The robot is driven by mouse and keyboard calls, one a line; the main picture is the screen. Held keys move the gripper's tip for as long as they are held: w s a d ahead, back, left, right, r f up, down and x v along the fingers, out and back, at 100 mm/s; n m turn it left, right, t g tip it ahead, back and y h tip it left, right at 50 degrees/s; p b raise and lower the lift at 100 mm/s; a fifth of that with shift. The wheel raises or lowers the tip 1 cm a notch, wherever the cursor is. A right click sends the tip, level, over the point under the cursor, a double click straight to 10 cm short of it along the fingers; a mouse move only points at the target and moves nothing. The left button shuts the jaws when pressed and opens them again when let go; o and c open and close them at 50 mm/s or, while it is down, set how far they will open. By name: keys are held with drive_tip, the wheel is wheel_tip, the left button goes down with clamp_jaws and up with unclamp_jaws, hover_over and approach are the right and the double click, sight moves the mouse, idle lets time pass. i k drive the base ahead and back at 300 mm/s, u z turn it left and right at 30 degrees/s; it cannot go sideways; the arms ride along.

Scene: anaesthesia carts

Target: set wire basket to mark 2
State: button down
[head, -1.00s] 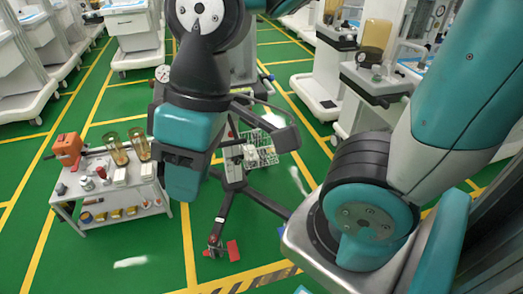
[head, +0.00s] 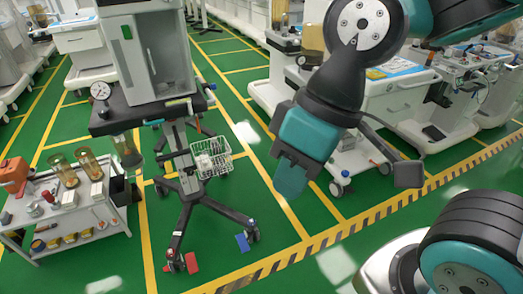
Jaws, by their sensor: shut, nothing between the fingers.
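The wire basket (head: 212,158) is a small pale mesh basket with light items in it. It hangs on the column of the wheeled anaesthesia stand, below its dark shelf, left of centre in the head view. My gripper (head: 291,185) is shut and empty, pointing down over the green floor. It shows to the right of the basket and apart from it in the picture. I cannot make out a mark 2 or any numbered scale on the column.
The stand's dark legs (head: 217,207) spread over the floor, with red and blue pedals at the casters. A white trolley (head: 75,225) with amber jars stands at the left. White carts (head: 400,95) stand behind my arm. Green floor (head: 250,210) is clear right of the stand.

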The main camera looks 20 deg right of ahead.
sight(194, 168)
drive_tip(key=z, duration=0.25)
drive_tip(key=i, duration=1.25)
drive_tip(key=u, duration=0.3)
